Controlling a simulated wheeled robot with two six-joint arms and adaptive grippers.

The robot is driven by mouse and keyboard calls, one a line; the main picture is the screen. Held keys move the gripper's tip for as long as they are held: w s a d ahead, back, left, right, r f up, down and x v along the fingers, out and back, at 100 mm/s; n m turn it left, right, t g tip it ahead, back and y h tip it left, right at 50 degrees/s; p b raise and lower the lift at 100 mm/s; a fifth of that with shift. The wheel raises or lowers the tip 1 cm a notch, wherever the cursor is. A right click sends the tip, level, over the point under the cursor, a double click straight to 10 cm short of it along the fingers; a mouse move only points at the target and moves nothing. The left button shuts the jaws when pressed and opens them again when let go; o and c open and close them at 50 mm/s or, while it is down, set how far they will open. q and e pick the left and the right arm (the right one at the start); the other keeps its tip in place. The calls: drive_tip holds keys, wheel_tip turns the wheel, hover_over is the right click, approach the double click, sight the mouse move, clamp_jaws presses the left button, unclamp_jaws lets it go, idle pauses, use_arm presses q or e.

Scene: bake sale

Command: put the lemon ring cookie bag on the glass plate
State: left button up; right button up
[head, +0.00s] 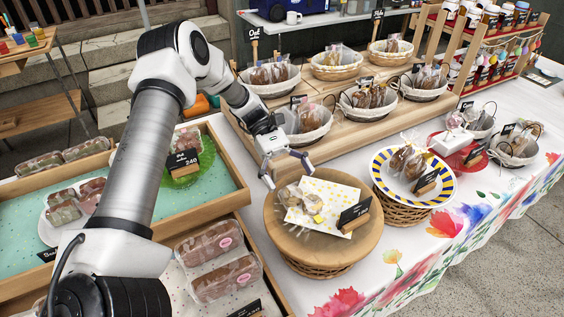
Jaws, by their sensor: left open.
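Clear bags with pale yellow contents (312,203) lie on a yellow-dotted white napkin (342,192) on a round wooden board (283,241); they look like the lemon ring cookies, but rings are too small to make out. My left gripper (289,174) is open and empty, its fingers spread just above and behind these bags at the board's back edge. A green, see-through-looking plate (207,158) in the left tray holds a bag and a price sign; I cannot tell for sure that it is the glass plate. My right gripper is out of view.
A blue-and-yellow rimmed plate (446,190) with brown bags stands right of the board. A black sign (354,214) stands on the board's right side. Bag-filled baskets (302,128) line the wooden stand behind. A wooden tray (230,141) lies left, partly behind my arm.

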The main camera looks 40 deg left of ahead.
use_arm(q)
drive_tip(key=v, duration=0.7)
drive_tip(key=shift+a+b, duration=0.35)
drive_tip(key=shift+b, duration=0.1)
